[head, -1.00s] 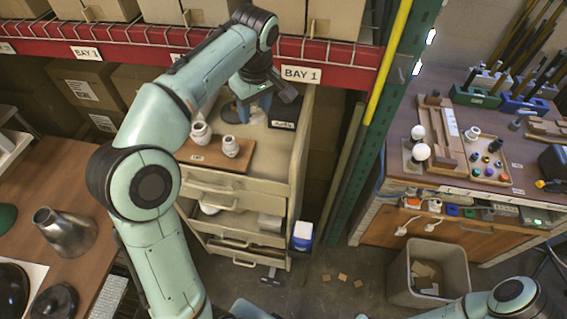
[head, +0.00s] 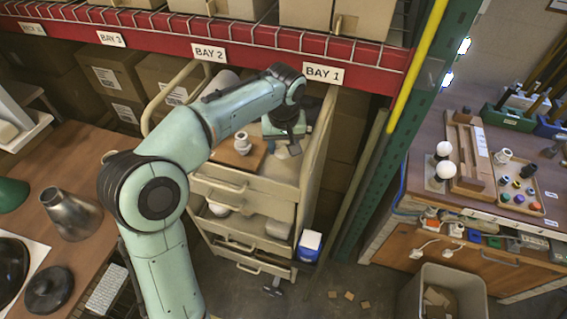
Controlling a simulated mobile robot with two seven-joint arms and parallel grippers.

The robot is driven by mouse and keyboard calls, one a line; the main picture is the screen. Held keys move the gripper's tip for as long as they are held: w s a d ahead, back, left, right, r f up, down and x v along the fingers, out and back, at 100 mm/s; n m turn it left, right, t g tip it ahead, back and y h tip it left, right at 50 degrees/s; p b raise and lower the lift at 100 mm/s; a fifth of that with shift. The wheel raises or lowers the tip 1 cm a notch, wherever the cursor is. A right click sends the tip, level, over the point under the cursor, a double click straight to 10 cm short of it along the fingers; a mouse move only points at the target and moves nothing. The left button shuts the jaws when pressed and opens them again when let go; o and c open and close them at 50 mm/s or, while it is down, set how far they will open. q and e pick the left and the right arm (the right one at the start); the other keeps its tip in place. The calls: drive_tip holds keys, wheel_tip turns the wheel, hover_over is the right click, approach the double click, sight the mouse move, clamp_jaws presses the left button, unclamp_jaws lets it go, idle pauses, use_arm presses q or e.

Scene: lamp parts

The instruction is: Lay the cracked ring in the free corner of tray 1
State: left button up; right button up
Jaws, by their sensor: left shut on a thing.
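My left gripper (head: 289,148) points down over the right part of the top of the beige drawer cart (head: 309,170). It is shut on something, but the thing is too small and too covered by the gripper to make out. I cannot pick out the cracked ring. I cannot tell which surface is tray 1; no such label is readable. A brown board (head: 256,160) with a white fitting (head: 242,143) lies on the cart top, left of the gripper. My arm covers part of that board. My right gripper is out of view.
The red shelf beam (head: 263,61) with bay labels runs behind the cart. A green post (head: 399,140) stands at its right. A bench with a wooden parts tray (head: 517,182) is at the right, a table with a metal shade (head: 72,214) at the left.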

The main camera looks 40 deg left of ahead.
sight(283, 167)
use_arm(q)
drive_tip(key=shift+f+b, duration=0.35)
drive_tip(key=shift+f, duration=2.75)
drive_tip(key=shift+f, duration=0.2)
drive_tip(key=o, duration=1.2)
drive_tip(key=shift+r, duration=0.15)
